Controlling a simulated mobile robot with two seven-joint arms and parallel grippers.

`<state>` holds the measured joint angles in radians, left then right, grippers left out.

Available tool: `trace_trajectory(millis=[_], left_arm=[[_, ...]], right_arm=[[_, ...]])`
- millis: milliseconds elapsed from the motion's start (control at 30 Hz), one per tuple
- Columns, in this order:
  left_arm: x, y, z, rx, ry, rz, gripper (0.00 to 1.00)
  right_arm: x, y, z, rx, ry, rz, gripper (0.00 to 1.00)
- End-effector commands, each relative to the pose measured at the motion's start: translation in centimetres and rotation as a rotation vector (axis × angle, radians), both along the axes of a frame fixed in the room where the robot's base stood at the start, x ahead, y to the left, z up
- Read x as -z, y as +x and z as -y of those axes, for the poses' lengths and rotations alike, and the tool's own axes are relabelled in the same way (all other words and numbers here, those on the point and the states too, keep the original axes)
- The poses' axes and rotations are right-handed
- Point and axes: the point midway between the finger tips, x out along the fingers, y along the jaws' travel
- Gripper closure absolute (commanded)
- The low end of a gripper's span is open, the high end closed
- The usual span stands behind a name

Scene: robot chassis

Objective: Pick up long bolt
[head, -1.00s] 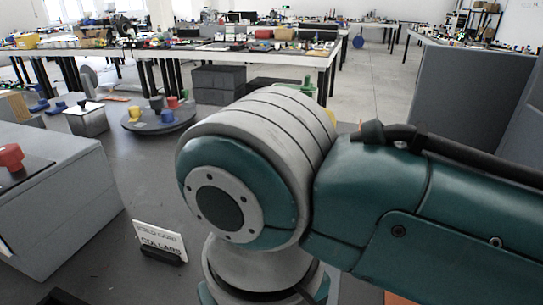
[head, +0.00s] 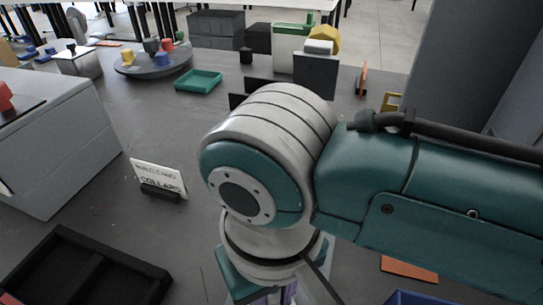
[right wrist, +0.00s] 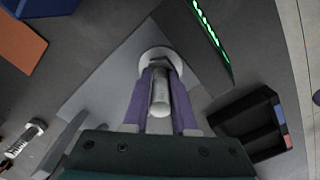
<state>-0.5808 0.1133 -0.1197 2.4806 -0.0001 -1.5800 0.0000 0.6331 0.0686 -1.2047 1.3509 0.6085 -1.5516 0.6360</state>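In the right wrist view, a grey metal bolt (right wrist: 160,92) stands with its wide round head away from the camera and its threaded shaft towards it. The purple fingers of my right gripper (right wrist: 160,85) lie on both sides of the shaft, very close to it. Whether both fingers press on it cannot be told. A second bolt (right wrist: 22,140) shows at the left edge of that view. In the head view my right arm hides the work spot, and only a sliver of purple finger (head: 290,293) shows at the bottom. My left gripper is not in view.
A black divided tray (head: 150,275) lies front left, by a "COLLARS" sign (head: 160,178). A grey block (head: 60,140) stands left. A blue bin edge (head: 412,298) shows bottom right. A green tray (head: 199,80) and round stand (head: 155,62) are farther back.

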Motion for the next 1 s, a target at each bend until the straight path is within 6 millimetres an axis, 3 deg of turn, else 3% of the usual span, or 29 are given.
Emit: trace_trajectory(millis=[33,200,833,1000], left_arm=[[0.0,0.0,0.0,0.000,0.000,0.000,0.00],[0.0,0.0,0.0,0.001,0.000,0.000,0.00],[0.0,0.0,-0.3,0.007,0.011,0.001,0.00],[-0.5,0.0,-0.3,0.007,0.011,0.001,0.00]], right_arm=[[0.0,0.0,0.0,0.000,0.000,0.000,0.81],[0.0,0.0,0.0,0.000,0.000,0.000,1.00],[-0.1,0.0,0.0,0.000,0.000,0.001,1.00],[-1.1,0.0,-0.1,-0.001,0.003,0.001,1.00]])
